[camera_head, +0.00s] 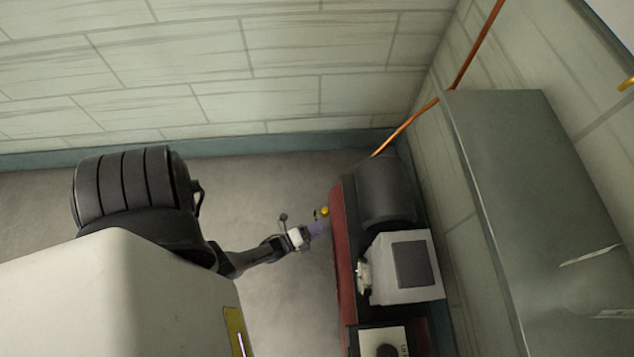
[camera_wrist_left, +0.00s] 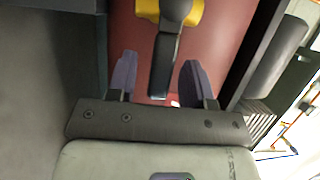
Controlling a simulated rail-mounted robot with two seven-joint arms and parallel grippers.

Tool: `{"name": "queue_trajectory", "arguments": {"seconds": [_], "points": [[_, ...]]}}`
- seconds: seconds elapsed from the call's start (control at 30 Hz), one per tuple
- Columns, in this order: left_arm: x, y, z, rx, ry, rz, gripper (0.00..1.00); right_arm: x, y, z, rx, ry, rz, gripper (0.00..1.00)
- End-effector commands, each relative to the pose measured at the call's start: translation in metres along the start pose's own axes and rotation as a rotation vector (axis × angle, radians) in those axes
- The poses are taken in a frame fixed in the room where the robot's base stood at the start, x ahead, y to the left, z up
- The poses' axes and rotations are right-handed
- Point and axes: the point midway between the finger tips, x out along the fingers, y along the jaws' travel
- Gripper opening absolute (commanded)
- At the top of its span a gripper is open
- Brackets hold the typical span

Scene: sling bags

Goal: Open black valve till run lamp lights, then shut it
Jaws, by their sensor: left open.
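A black lever handle (camera_wrist_left: 164,62) on a yellow valve body (camera_wrist_left: 148,10) shows in the left wrist view, against a red surface. My left gripper (camera_wrist_left: 160,82) is open, with one purple finger on each side of the lever's lower end; gaps show on both sides. In the head view my left gripper (camera_head: 318,230) is at the red side of the machine, just below the small yellow valve body (camera_head: 324,212); the lever is not clear there. I cannot make out a run lamp; a small bright spot (camera_wrist_left: 174,103) shows by the lever's end. My right gripper is not in view.
The machine has a red side (camera_head: 341,235), a dark grey cylinder (camera_head: 384,190) and a white box (camera_head: 432,285) with a dark panel. A light plate with a black knob (camera_head: 388,350) is at the bottom. An orange pipe (camera_head: 410,122) runs up the wall. Bare floor lies left.

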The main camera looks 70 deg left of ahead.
Motion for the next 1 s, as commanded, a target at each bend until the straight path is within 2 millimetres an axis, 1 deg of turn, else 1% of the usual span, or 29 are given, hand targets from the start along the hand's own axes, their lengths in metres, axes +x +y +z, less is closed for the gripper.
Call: {"name": "queue_trajectory", "arguments": {"seconds": [0.33, 0.8, 1.0], "points": [[0.002, -0.0001, 0.0001, 0.0, 0.0, 0.0, 0.46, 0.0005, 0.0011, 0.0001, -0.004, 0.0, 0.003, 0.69], [0.0018, -0.0001, 0.0, 0.0, 0.0, 0.0, 0.01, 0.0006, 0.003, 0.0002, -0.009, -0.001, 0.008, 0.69], [0.0017, -0.0001, 0.0, 0.0, 0.0, 0.0, 0.0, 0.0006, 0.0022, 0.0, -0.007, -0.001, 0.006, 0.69]]}}
